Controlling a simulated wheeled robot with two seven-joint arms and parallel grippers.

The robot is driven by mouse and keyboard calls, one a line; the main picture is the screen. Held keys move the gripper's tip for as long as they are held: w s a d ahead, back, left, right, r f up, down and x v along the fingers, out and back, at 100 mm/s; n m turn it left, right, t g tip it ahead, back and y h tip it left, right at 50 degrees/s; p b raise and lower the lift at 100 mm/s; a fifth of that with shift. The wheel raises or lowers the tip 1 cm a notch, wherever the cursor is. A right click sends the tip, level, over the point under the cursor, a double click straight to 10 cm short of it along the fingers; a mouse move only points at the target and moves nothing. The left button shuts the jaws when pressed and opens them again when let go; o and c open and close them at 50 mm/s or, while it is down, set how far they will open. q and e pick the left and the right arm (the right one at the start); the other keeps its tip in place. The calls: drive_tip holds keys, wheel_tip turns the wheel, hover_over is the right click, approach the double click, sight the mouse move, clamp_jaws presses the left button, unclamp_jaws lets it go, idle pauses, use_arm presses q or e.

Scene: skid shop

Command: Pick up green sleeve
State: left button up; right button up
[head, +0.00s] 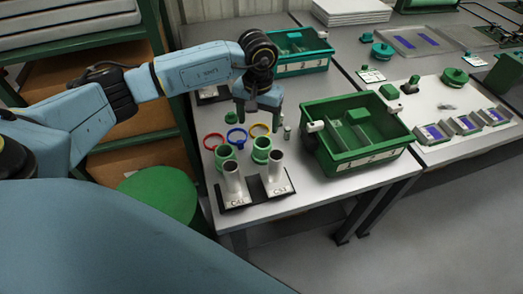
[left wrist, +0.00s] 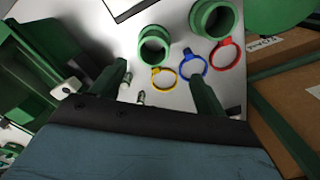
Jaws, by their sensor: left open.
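Two green sleeves stand on the grey table, a left one (head: 225,154) and a right one (head: 261,155), just behind two metal cylinders. Both also show in the left wrist view, one at centre top (left wrist: 153,52) and a larger-looking one (left wrist: 215,30) at upper right. My left gripper (head: 258,114) is open, with nothing between its fingers, above the table behind the sleeves. In the left wrist view its two fingers (left wrist: 160,72) are spread, with the nearer sleeve beyond their tips. My right gripper is not in view.
Red (head: 213,141), blue (head: 236,135) and yellow (head: 260,129) rings lie behind the sleeves. Metal cylinders (head: 277,172) stand on a dark plate in front. A green divided bin (head: 342,165) stands to the right. A teal bin (head: 301,66) is behind.

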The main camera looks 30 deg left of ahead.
use_arm(q)
hover_over(260, 146)
drive_tip(key=s, duration=0.2)
drive_tip(key=f, duration=0.5)
drive_tip(key=shift+w+d+f+b, duration=0.15)
drive_tip(key=shift+d+f+b, duration=0.05)
drive_tip(key=shift+d+b, duration=0.1)
drive_tip(key=shift+w+d+f+b, duration=0.1)
drive_tip(key=shift+f+b, duration=0.1)
drive_tip(key=shift+f, duration=1.2)
drive_tip(key=shift+d+f+b, duration=0.1)
drive_tip(key=shift+f+b, duration=0.1)
drive_tip(key=shift+f, duration=1.15)
drive_tip(key=c, duration=1)
